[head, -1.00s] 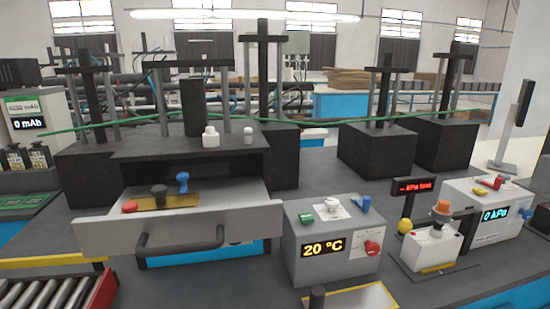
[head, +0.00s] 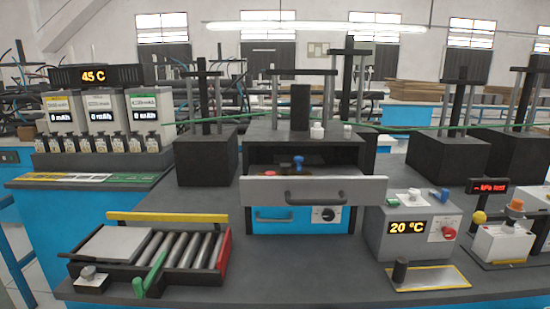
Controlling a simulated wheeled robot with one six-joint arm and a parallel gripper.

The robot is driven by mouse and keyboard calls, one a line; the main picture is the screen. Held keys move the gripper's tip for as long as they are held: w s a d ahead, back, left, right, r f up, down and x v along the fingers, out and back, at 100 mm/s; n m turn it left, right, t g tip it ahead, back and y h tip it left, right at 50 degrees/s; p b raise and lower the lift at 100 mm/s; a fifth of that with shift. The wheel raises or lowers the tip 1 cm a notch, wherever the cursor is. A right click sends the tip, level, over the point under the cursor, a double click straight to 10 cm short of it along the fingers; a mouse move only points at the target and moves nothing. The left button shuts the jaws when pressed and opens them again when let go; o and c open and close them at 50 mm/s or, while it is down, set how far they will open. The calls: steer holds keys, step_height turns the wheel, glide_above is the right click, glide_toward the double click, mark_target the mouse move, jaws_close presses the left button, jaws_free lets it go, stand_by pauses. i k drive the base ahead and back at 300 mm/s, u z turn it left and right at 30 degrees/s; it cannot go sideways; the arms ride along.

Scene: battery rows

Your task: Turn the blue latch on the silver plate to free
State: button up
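Two blue parts show in the head view, and I cannot tell which is the task's latch. A blue lever (head: 440,195) sits on top of the grey 20 °C box (head: 382,247), at the right. A blue knob (head: 298,161) stands inside the open grey drawer (head: 345,190), partly hidden by the drawer front. No silver plate under either part can be made out clearly. The turn position of both parts is too small to read. My gripper is not in view.
A roller tray (head: 225,250) with a flat grey plate (head: 110,243) and a green lever (head: 150,274) lies at the front left. A yellow-edged plate with a black post (head: 400,270) lies before the 20 °C box. Dark bench is clear between them.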

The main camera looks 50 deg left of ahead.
mark_target(298, 159)
steer(key=u, duration=1.4)
